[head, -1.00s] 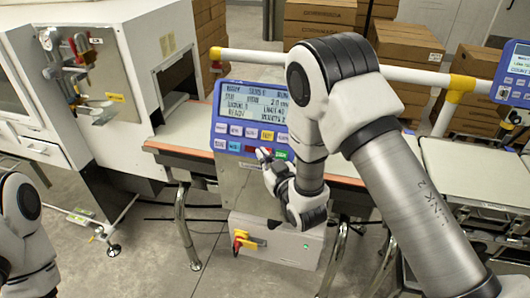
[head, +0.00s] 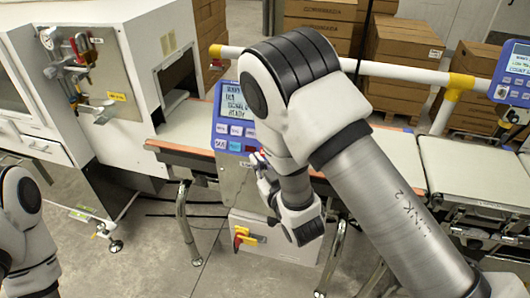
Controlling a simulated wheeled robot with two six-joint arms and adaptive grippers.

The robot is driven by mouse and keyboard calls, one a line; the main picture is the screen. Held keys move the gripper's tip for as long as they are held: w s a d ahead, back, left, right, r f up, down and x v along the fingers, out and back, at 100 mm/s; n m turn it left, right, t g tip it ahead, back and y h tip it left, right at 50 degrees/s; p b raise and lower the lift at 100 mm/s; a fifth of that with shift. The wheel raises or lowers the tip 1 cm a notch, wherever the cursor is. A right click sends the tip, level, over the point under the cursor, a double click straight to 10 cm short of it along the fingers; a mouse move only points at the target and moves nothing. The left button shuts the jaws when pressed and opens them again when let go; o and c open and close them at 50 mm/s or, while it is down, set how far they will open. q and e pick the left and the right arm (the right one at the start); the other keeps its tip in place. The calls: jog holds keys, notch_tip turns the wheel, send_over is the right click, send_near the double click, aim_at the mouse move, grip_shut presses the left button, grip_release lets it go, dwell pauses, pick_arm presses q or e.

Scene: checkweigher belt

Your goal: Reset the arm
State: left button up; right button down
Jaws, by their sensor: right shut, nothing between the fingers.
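My right arm reaches in from the lower right in the head view. Its gripper (head: 261,166) is small in view, in front of the lower part of the blue control panel (head: 229,130), and is shut with nothing in it. I cannot tell whether it touches the panel. My forearm covers the right side of the panel, so only part of its screen and a few buttons show. My left arm shows at the left edge, but its gripper is out of view.
The belt (head: 190,131) runs behind the panel, with a second belt section (head: 465,170) at right. A white machine (head: 120,60) stands at left. A grey box with a red and yellow switch (head: 244,238) sits below. A white rail (head: 400,73) crosses behind my arm. Cartons (head: 405,50) are stacked behind.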

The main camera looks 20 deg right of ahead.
jog(key=s+d+f+m+g+h+b, duration=0.1)
jog(key=s+d+f+g+b, duration=0.15)
jog(key=f, duration=0.55)
jog(key=s+d+f+m+g+h+b, duration=0.15)
jog(key=s+f, duration=0.25)
jog(key=f, duration=0.4)
jog(key=s+d+f+g+b, duration=0.1)
jog(key=s+d+f+g, duration=0.15)
jog(key=f, duration=0.45)
jog(key=s+d+f+g, duration=0.1)
jog(key=s+f+g, duration=0.4)
jog(key=s, duration=0.6)
jog(key=s+d+f+m+g+b, duration=0.1)
jog(key=s+f+g, duration=0.4)
jog(key=s, duration=0.7)
jog(key=shift+s+f+g, duration=0.3)
jog(key=shift+f+g, duration=0.05)
jog(key=shift+f, duration=0.4)
